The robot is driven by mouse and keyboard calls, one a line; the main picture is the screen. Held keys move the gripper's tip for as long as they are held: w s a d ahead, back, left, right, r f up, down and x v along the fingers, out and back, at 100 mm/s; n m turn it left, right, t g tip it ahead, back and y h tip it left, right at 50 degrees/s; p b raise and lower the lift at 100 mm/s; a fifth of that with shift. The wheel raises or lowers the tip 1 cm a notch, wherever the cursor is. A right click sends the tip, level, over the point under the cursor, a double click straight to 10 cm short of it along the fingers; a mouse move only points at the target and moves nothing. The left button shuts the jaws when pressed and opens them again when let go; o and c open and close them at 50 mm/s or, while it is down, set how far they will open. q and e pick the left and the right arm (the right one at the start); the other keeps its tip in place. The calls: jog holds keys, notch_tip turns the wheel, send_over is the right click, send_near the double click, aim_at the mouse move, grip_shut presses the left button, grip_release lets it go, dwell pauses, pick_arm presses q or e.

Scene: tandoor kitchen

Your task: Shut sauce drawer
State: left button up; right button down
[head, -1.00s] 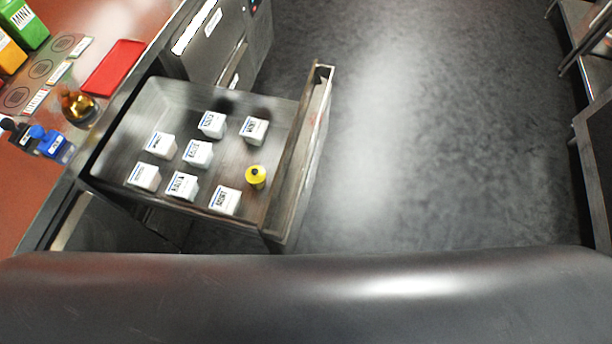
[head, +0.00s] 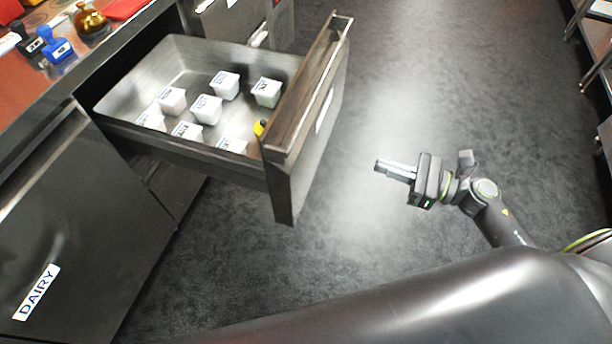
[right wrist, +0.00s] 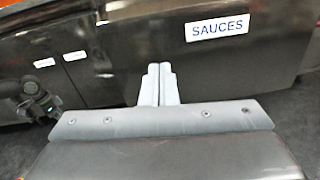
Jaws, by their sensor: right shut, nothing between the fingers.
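The sauce drawer (head: 180,62) is pulled well out of the counter in the head view, left of centre. Several small white tubs and a yellow-topped item (head: 260,127) sit in it. Its front panel (head: 318,135) faces right. In the right wrist view the dark panel (right wrist: 240,60) carries a "SAUCES" label (right wrist: 217,28). My right gripper (head: 380,166) is shut and empty, right of the drawer front, with clear space between them in the head view. In the right wrist view its shut fingers (right wrist: 158,70) point at the panel; contact cannot be told. My left gripper is not in view.
A cabinet front labelled "DAIRY" (head: 37,292) is at lower left. A blue stamp-like item (head: 57,46) and an amber bottle (head: 90,18) stand on the counter. Grey floor (head: 430,90) is open right of the drawer. Shelving (head: 600,60) stands at the far right.

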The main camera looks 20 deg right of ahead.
jog(key=a+n+g, duration=0.1)
jog(key=p, duration=0.2)
send_near(307, 149)
jog(key=x, duration=0.5)
jog(key=shift+w+a+r, duration=0.1)
jog(key=shift+a+r, duration=0.1)
jog(key=shift+a, duration=0.2)
jog(key=shift+w+a, duration=0.3)
jog(key=shift+a, duration=0.15)
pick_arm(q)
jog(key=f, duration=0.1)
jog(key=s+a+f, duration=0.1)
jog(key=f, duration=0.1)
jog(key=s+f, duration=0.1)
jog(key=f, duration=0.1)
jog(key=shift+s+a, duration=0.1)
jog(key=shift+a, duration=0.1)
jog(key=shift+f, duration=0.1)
pick_arm(e)
jog(key=shift+f, duration=0.1)
